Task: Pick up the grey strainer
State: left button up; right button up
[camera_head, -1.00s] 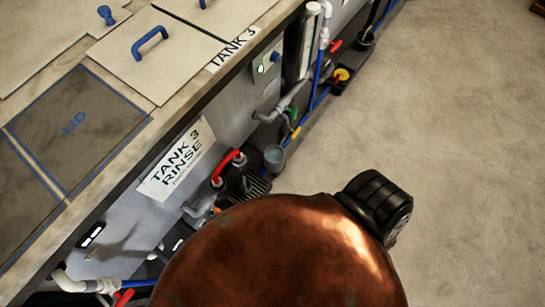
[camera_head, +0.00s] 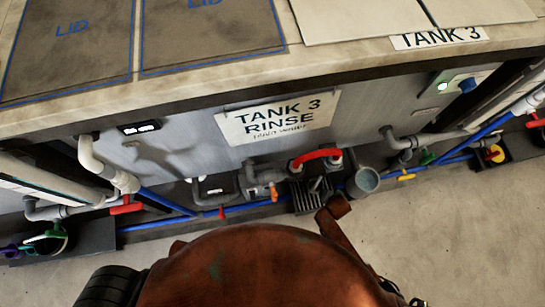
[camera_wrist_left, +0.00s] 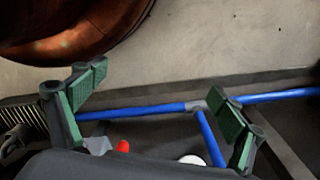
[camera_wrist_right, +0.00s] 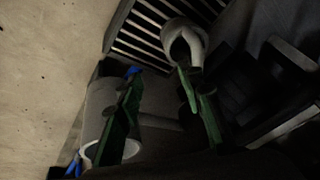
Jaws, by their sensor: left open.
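A grey, open-topped cylinder (camera_head: 365,181) that looks like the strainer stands low against the tank side in the head view, right of the red-handled pump. A grey cylinder with a pale rim (camera_wrist_right: 103,128) also shows in the right wrist view, probably the same one. My right gripper (camera_wrist_right: 157,78) has its fingers apart; its left finger overlaps the cylinder in the picture, and I cannot tell if they touch. My left gripper (camera_wrist_left: 155,85) is open and empty above blue pipes. Neither gripper shows in the head view.
The tank front bears a "TANK 3 RINSE" sign (camera_head: 279,119). Blue pipes (camera_head: 165,201) and grey pipes (camera_head: 400,141) with coloured valves run along its foot. A pipe elbow (camera_wrist_right: 184,40) and grating (camera_wrist_right: 147,36) lie near my right gripper. Bare floor (camera_head: 470,230) is free at the right.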

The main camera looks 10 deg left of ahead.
aim_at(319, 180)
pick_arm(q)
notch_tip(319, 180, up, 9)
jog(key=b, duration=0.4)
pick_arm(e)
jog(key=shift+m+t, duration=0.3)
jog(key=shift+m, duration=0.3)
jog(key=w+a+f+b, duration=0.1)
jog(key=w, duration=0.1)
jog(key=w+a+f+b, duration=0.1)
jog(key=w+f, duration=0.1)
jog(key=w, duration=0.1)
jog(key=w+a+f+b, duration=0.1)
jog(key=w+a+f, duration=0.1)
jog(key=shift+w, duration=0.35)
jog(key=shift+w+b, duration=0.1)
jog(key=shift+b, duration=0.2)
pick_arm(q)
jog(key=w+d+f+t+h, duration=0.1)
jog(key=w+d+f+t, duration=0.2)
jog(key=w+d+f, duration=0.2)
jog(key=w+f, duration=0.2)
jog(key=shift+w+d+h, duration=0.3)
jog(key=shift+d+h, duration=0.1)
jog(key=shift+r, duration=0.1)
pick_arm(e)
grip_shut()
